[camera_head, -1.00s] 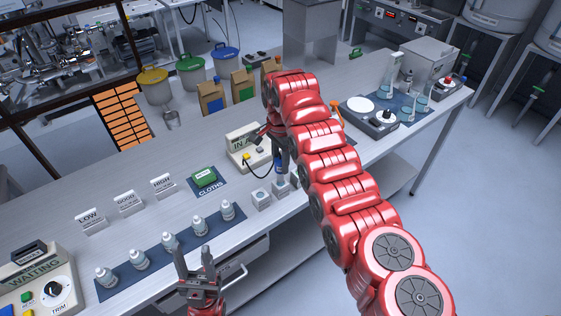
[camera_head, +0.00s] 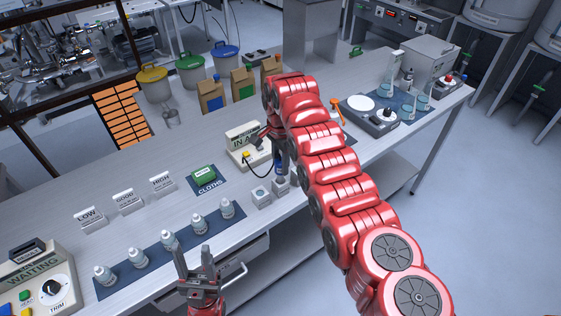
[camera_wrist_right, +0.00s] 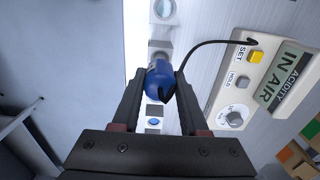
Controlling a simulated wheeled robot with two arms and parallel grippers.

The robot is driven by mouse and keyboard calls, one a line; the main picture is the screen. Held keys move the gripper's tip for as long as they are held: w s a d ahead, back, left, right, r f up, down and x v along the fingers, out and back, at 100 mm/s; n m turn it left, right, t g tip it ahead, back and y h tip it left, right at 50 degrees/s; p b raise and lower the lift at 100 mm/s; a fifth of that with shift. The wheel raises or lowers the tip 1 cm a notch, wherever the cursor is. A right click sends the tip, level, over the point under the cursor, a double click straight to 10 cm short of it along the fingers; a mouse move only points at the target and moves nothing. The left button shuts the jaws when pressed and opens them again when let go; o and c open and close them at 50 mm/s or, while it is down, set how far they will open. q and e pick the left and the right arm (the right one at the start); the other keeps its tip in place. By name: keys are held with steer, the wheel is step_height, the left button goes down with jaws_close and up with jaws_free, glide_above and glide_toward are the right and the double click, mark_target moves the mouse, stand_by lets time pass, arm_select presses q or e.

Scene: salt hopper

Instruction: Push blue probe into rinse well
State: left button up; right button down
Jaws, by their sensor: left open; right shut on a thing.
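My right gripper (camera_wrist_right: 157,90) is shut on the blue probe (camera_wrist_right: 158,80), whose black cable runs to the acidity meter. In the head view the blue probe (camera_head: 279,169) points down just over or at a small grey-white well block (camera_head: 281,187); I cannot tell whether its tip is inside. A second block (camera_head: 261,196) stands to its left. In the wrist view, blocks show beyond the probe (camera_wrist_right: 163,11) and nearer (camera_wrist_right: 154,123), one with a blue centre. No label tells me which is the rinse well. My left gripper (camera_head: 197,265) is open and empty by the bench front.
The acidity meter (camera_wrist_right: 262,90) reads "IN AIR". A green cloth pack (camera_head: 204,173) lies left of the wells. Several bottles stand on a dark mat (camera_head: 118,285). A scale (camera_head: 371,118) is at the right. My right arm hides part of the bench.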

mark_target(280, 172)
steer(key=shift+f+b, duration=1.1)
steer(key=shift+f, duration=1.1)
jaws_free()
stand_by(0.4)
steer(key=shift+r, duration=0.1)
stand_by(0.3)
steer(key=shift+r, duration=2.95)
